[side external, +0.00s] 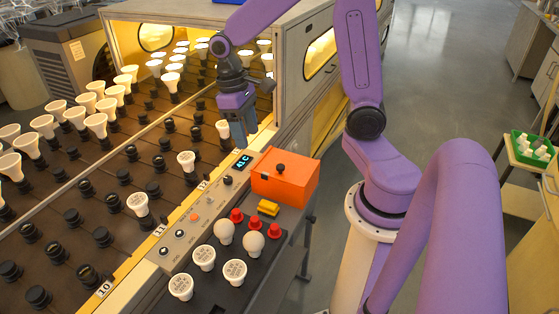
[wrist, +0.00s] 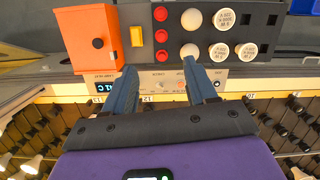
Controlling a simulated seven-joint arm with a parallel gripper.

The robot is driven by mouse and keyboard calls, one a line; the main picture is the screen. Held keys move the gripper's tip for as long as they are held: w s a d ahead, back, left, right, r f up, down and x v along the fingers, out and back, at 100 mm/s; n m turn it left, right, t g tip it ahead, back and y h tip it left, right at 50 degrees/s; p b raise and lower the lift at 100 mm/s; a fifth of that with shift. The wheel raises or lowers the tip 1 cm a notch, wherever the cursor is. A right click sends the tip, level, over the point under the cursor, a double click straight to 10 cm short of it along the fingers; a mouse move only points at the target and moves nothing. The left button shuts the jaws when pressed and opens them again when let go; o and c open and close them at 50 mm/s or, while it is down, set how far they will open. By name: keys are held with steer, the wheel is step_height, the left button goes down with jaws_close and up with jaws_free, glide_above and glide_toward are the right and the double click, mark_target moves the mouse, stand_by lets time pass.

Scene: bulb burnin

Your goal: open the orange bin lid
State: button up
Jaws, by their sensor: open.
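The orange bin (side external: 288,180) stands at the far end of the dark tray, beside the control panel. Its lid (side external: 281,168) lies flat and closed, with a round black knob (side external: 280,167) on top. In the wrist view the orange bin (wrist: 89,38) is at the upper left, with its black knob (wrist: 97,43) showing. My gripper (side external: 244,142) is above the panel, to the left of the bin and apart from it. In the wrist view my gripper (wrist: 157,70) has its two blue fingers spread, with nothing held between them.
The dark tray (side external: 190,304) holds a yellow block (side external: 268,208), red caps (side external: 236,216) and several white bulbs (side external: 234,272). The control panel (side external: 203,213) has knobs and a lit display. A socket rack (side external: 85,215) with bulbs fills the left.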

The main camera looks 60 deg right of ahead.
steer(key=w+d+f+m+g+y, duration=0.1)
steer(key=w+d+m, duration=0.2)
steer(key=d, duration=0.3)
steer(key=w+d+f+m, duration=0.2)
steer(key=d+m, duration=0.1)
steer(key=d, duration=0.2)
steer(key=m+y, duration=0.2)
steer(key=m, duration=0.3)
glide_toward(280, 166)
steer(key=x, duration=0.8)
steer(key=shift+d+f, duration=0.1)
